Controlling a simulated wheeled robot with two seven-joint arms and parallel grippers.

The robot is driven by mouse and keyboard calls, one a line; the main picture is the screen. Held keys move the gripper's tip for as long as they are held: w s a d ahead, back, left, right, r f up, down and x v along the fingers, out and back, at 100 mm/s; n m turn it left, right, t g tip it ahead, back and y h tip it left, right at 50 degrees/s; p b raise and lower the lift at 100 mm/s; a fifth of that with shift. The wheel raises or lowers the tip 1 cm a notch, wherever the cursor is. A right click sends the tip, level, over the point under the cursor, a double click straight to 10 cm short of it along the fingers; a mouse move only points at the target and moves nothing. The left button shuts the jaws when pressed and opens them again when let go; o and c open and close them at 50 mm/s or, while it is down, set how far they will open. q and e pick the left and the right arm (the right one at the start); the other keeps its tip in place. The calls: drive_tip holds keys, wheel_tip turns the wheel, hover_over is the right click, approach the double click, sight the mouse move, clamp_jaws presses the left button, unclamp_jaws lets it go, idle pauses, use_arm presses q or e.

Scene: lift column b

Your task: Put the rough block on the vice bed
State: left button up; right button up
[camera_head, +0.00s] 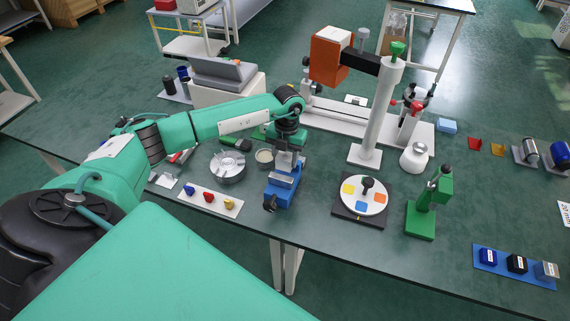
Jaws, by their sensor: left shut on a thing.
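The blue vice (279,196) stands near the front edge of the bench, with a black handle end toward me and grey metal on top. My left gripper (287,164) comes down over the back of the vice, fingers pointing down. It is shut on the rough block, which shows only as a small grey patch between the fingers and the vice. The fingers and the grey vice metal hide most of it. I cannot tell whether the block touches the vice bed. My right gripper is out of view.
A blue tray (517,275) lies far right.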

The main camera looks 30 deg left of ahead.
sight(285, 166)
use_arm(q)
wheel_tip(285, 166, down, 4)
drive_tip(key=shift+p, duration=0.45)
drive_tip(key=shift+f, duration=0.25)
drive_tip(key=o, duration=1.1)
drive_tip(key=shift+c, duration=0.2)
